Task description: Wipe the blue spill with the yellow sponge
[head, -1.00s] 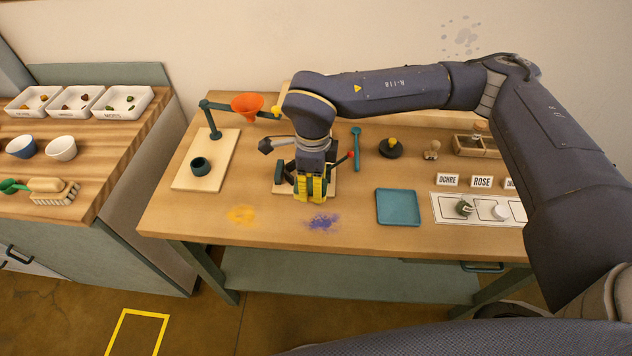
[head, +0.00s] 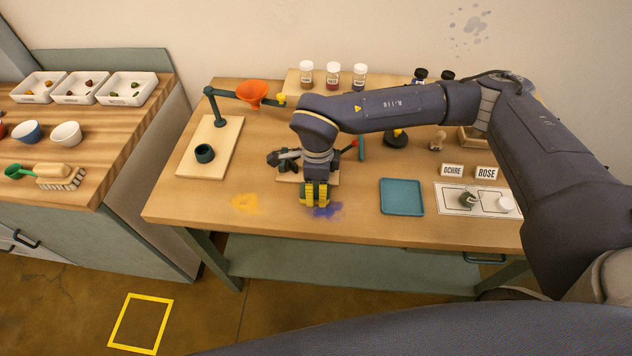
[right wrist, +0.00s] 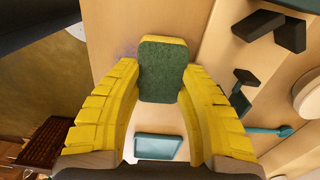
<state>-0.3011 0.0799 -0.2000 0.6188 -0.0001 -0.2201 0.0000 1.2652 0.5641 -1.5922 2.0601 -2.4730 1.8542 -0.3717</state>
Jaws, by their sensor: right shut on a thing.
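The blue spill (head: 328,210) is a purple-blue powdery patch near the front edge of the wooden table. My right gripper (head: 315,200) is over its left and back part and hides some of it. In the right wrist view, the yellow sponge (right wrist: 162,68) has a dark green scouring face and yellow edges, and my yellow-padded fingers are shut on its sides. A faint bluish patch of the spill shows beside the sponge there. Whether the sponge touches the table cannot be told. My left gripper is not in view.
An ochre-yellow stain (head: 246,203) lies left of the spill. A teal tray (head: 402,197) lies to its right. A stand with an orange funnel (head: 252,92) and a small dark cup (head: 204,153) are at the left. The table front between the stain and tray is otherwise clear.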

